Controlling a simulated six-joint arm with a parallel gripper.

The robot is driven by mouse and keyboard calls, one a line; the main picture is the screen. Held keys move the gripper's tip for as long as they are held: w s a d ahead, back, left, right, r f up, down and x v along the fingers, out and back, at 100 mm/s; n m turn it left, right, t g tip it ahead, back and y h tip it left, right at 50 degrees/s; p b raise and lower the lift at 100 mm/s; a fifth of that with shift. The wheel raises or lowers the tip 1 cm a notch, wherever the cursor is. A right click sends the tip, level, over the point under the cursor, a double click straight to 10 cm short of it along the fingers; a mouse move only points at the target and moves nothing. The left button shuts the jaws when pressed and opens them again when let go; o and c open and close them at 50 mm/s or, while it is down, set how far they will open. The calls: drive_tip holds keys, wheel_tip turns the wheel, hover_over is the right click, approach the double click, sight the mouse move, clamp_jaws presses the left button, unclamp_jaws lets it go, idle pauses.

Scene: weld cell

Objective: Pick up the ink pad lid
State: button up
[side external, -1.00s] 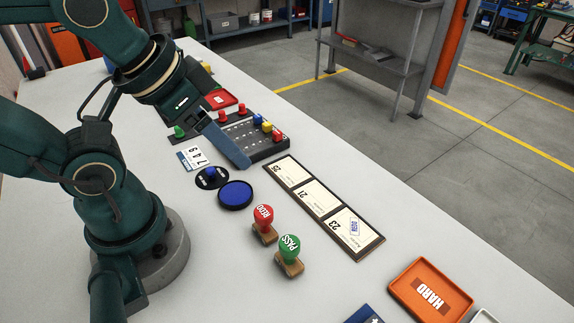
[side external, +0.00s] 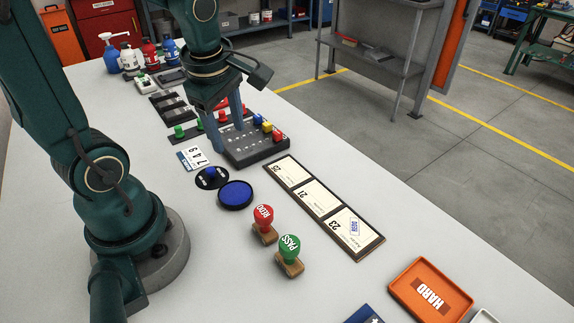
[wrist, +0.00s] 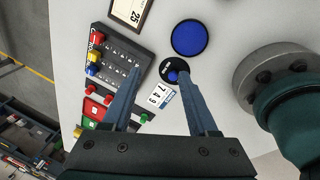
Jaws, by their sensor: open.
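The dark board with coloured pegs (side external: 250,150) is close to my gripper. A white number card (side external: 193,158) lies by the lid. Red (side external: 264,213) and green (side external: 289,247) stamps, a three-card strip (side external: 318,199) and an orange tray (side external: 430,290) stand nearer the camera.

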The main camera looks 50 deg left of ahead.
sight(210, 169)
drive_tip(key=a+f+n+g, duration=0.1)
drive_tip(key=s+a+f+n+g, duration=0.1)
drive_tip(key=a+f, duration=0.1)
drive_tip(key=s+a+f+n+g, duration=0.1)
drive_tip(key=f+n, duration=0.1)
drive_tip(key=shift+a+h, duration=0.25)
drive_tip(key=shift+h, duration=0.05)
drive_tip(key=shift+s+a+f, duration=0.1)
drive_tip(key=shift+s+f, duration=0.05)
drive_tip(key=shift+f, duration=0.15)
drive_tip(key=shift+s+a+f, duration=0.15)
drive_tip(key=shift+f, duration=1.05)
drive_tip(key=shift+s+a+f, duration=0.1)
drive_tip(key=shift+f, duration=1.1)
clamp_jaws()
